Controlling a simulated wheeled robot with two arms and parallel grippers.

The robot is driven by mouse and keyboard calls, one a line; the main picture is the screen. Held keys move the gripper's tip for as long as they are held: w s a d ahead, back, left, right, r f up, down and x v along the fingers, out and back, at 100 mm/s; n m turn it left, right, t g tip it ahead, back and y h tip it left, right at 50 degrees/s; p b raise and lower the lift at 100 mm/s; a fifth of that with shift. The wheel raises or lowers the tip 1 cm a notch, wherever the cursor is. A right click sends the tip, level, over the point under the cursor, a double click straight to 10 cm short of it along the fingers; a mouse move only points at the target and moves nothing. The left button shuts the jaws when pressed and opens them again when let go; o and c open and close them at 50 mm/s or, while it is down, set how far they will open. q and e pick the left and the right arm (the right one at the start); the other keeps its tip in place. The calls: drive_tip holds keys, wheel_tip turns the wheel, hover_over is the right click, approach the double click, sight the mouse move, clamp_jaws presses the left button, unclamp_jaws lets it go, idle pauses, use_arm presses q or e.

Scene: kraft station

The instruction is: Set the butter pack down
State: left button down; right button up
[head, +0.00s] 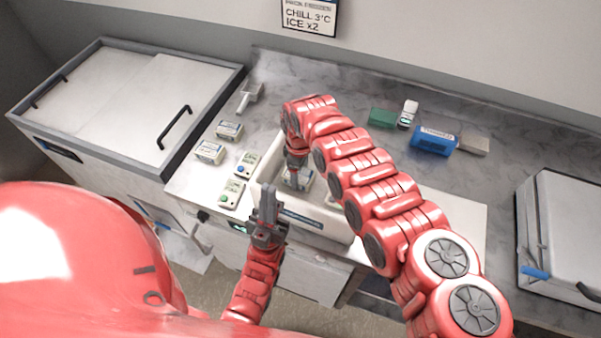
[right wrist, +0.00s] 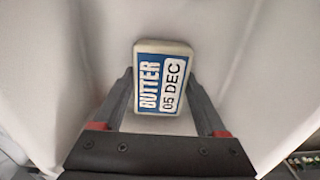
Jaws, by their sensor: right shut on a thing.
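The butter pack (right wrist: 160,82) is white with a blue label reading "BUTTER 05 DEC". In the right wrist view it sits between the two fingers of my right gripper (right wrist: 162,110), which is shut on it. White walls of a bin surround it in that view. In the head view my right gripper (head: 294,166) points down into the white bin (head: 322,222), and the butter pack (head: 306,181) shows partly below it. I cannot tell whether the pack touches the bin floor. My left gripper (head: 268,205) is in front of the bin, its fingers seen nearly edge-on.
Several labelled packs (head: 209,152) and a scoop (head: 248,96) lie left of the bin. A green block (head: 382,117), a blue pack (head: 433,141) and a grey block (head: 473,144) lie behind my right arm. A lidded box (head: 565,235) stands at the right.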

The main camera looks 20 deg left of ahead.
drive_tip(key=shift+f, duration=0.3)
drive_tip(key=shift+f, duration=0.15)
drive_tip(key=shift+f+b, duration=0.15)
drive_tip(key=shift+b, duration=0.15)
drive_tip(key=o, duration=1.6)
drive_tip(key=shift+r, duration=0.2)
